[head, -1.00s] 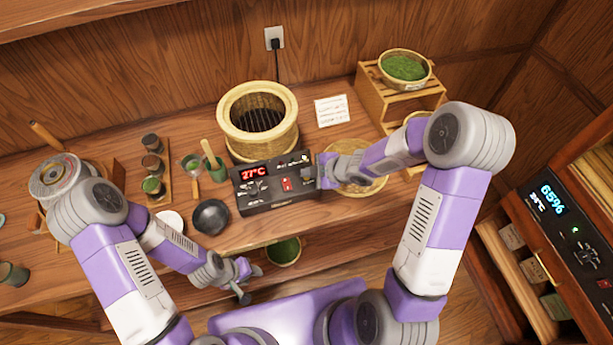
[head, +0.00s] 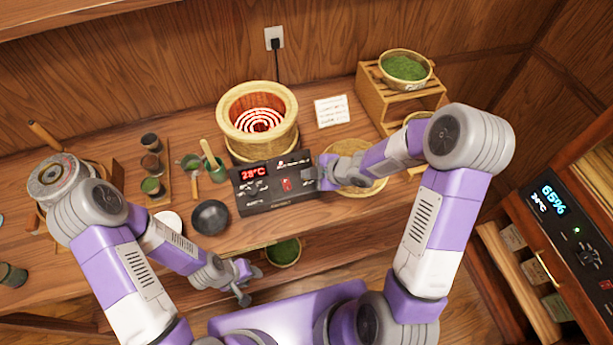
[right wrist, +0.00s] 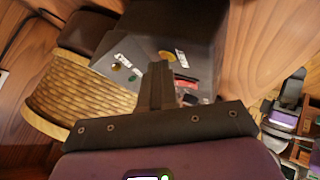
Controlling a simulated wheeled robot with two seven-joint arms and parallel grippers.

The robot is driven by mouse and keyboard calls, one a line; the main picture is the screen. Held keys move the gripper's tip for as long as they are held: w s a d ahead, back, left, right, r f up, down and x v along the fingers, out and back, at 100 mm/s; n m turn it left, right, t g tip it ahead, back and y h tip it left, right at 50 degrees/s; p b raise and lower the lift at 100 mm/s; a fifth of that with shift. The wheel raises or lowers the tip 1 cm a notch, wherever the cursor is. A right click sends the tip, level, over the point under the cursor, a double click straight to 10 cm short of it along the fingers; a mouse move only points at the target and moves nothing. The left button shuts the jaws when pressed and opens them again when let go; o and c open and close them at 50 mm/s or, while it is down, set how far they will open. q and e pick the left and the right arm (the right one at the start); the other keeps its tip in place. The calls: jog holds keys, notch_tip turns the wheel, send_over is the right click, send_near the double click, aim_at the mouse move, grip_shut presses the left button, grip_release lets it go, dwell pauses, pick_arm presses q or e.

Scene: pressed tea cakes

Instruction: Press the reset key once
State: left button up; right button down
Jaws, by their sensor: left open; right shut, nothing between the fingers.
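A black control panel (head: 272,200) stands in front of the steamer basket. Its display (head: 254,173) shows red digits, about 28°C, and a red switch (head: 286,184) sits right of its middle. My right gripper (head: 318,178) is shut and empty at the panel's right end, over its face. In the right wrist view my shut fingers (right wrist: 158,82) lie over the panel's face (right wrist: 195,52), close to a red part (right wrist: 186,82); I cannot tell whether they touch. The key under the fingertips is hidden, so I cannot read its label. My left gripper (head: 246,282) is open and empty in front of the table edge.
The steamer basket (head: 235,130) has a glowing red coil inside. A black bowl (head: 210,217) stands left of the panel, and a woven tray (head: 375,185) lies under my right forearm. A white note (head: 331,111) lies behind. A second panel (head: 565,220) is at far right.

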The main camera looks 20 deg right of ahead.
jog(key=shift+r+p, duration=0.8)
notch_tip(320, 180, up, 5)
jog(key=p, duration=0.4)
jog(key=shift+p, duration=0.4)
dwell(0.5)
